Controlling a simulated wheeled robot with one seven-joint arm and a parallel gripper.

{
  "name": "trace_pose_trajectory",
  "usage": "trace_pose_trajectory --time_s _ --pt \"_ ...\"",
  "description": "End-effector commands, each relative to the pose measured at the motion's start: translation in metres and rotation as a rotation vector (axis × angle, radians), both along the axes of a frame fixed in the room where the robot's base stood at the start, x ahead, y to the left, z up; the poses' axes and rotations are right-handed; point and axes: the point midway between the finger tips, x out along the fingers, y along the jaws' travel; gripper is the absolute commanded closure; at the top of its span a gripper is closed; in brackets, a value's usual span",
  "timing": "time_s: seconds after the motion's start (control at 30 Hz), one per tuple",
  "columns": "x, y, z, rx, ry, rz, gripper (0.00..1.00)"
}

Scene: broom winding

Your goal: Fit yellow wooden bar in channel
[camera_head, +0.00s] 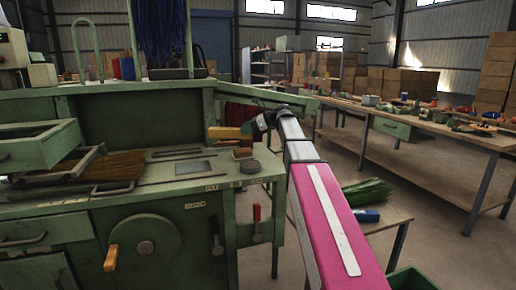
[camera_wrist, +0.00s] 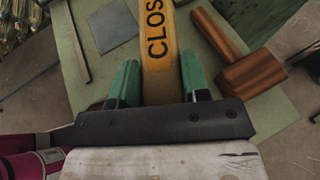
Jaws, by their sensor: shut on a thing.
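The yellow wooden bar (camera_wrist: 157,35) runs up the middle of the wrist view, with black letters "CLOS" on it. My gripper (camera_wrist: 159,80) is shut on it, one green finger on each side. The bar's far end is out of the wrist view. In the head view the bar (camera_head: 226,133) shows small at the right end of the green machine, with my gripper (camera_head: 247,130) at its right. Dark slots (camera_head: 176,153) lie in the machine's top; a dark strip (camera_wrist: 78,45) shows in the wrist view. I cannot tell which is the channel.
A wooden mallet (camera_wrist: 245,68) lies on the green surface right of the bar. The green machine (camera_head: 150,210) carries broom bristles (camera_head: 112,165), an open drawer (camera_head: 40,145) and a dark round puck (camera_head: 250,167). A low table with green bristles (camera_head: 367,192) stands at right.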

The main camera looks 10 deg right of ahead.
Motion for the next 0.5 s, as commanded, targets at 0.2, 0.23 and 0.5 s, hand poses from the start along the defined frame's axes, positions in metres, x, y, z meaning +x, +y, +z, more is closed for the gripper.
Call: trace_pose_trajectory --time_s 0.2,0.23,0.5 --pt "0.023 -0.041 -0.026 0.002 0.002 -0.002 0.91" --pt "0.026 -0.045 -0.029 0.002 0.001 -0.002 0.91" --pt "0.037 -0.071 -0.047 0.002 0.000 0.001 0.91"
